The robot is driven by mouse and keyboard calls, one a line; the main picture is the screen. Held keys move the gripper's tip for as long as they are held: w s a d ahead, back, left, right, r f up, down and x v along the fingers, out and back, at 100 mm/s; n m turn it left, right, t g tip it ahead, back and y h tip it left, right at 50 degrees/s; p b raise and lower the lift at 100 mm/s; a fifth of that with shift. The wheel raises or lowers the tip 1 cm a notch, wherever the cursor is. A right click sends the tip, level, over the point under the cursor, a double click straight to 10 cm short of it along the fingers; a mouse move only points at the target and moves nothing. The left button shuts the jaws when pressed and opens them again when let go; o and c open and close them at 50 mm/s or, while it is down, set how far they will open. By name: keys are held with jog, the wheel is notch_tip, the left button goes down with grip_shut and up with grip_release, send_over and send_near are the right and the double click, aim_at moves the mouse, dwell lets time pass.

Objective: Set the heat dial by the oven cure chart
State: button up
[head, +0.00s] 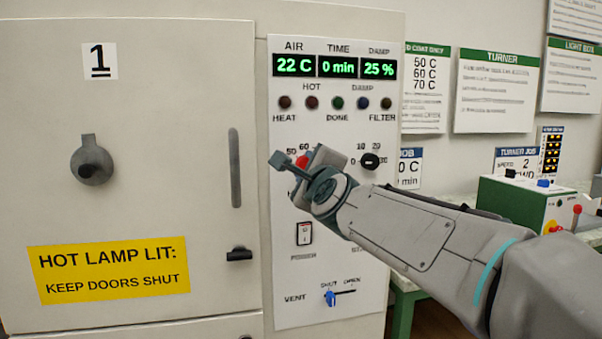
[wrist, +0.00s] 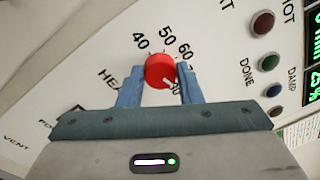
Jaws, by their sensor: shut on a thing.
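The red heat dial (wrist: 159,70) sits between the two fingers of my gripper (wrist: 160,76) in the wrist view, and the gripper is shut on it. Marks 40, 50, 60 and a partly covered one ending in 0 ring the dial. A pale pointer mark is on its lower right side, towards the partly covered number. A chart (head: 425,88) headed "COAT ONLY", cut off at left, lists 50 C, 60 C and 70 C. A job card (head: 410,168) is partly hidden.
The panel display (head: 335,66) reads 22 C, 0 min, 25 %. The lamps below look unlit. A black damp dial (head: 370,161), a power switch (head: 304,233) and a blue vent lever (head: 330,297) are nearby. The oven door (head: 150,210) is shut. A green machine (head: 530,205) stands right.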

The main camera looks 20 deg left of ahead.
jog(key=shift+f+m, duration=0.2)
jog(key=shift+m, duration=1.8)
jog(key=o, duration=1)
jog(key=shift+r, duration=0.15)
